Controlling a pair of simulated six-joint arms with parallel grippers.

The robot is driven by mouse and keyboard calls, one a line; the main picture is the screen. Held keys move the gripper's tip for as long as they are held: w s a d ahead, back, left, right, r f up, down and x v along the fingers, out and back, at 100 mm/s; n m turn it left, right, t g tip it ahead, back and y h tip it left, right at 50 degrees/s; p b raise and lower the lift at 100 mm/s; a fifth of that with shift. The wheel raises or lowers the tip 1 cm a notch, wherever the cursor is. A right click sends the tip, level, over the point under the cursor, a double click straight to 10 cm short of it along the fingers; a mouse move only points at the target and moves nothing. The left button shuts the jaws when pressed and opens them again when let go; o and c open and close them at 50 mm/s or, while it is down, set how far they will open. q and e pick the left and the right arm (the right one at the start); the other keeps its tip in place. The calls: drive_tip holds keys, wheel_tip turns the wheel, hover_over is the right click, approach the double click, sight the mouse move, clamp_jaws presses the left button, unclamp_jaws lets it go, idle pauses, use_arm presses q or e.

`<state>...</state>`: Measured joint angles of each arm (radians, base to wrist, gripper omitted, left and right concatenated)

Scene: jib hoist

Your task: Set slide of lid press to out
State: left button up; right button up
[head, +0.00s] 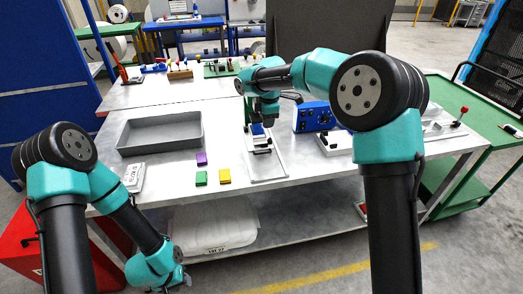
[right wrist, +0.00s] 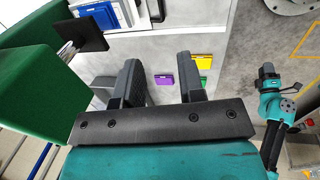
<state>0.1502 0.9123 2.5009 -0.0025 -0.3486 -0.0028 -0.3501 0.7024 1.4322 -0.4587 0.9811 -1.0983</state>
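The lid press stands near the middle of the table, with a pale base plate (head: 268,172) running toward the front edge. Its upper part is largely hidden behind my right wrist in the head view. The right wrist view shows a large green body (right wrist: 35,75), a black plate (right wrist: 95,18) on a metal rod, and a blue-and-white part (right wrist: 100,14) beside a black handle (right wrist: 156,10). I cannot tell the slide's position. My right gripper (right wrist: 160,62) is open and empty, above the press area. My left gripper (head: 180,281) hangs low before the table; its fingers are too small to judge.
A grey tray (head: 160,150) stands left. Purple (head: 201,158), green (head: 201,178) and yellow (head: 225,176) blocks lie between tray and press. A blue control box (head: 313,116) stands right of the press. A white bin (head: 213,228) is on the lower shelf.

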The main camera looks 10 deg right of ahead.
sight(264, 154)
drive_tip(key=w+f, duration=0.1)
drive_tip(key=f, duration=0.4)
drive_tip(key=w+f, duration=0.1)
drive_tip(key=f, duration=0.5)
drive_tip(key=w+f, duration=0.1)
drive_tip(key=f, duration=0.5)
drive_tip(key=shift+w+a, duration=0.1)
drive_tip(key=shift+w, duration=0.1)
drive_tip(key=shift+c, duration=0.5)
clamp_jaws()
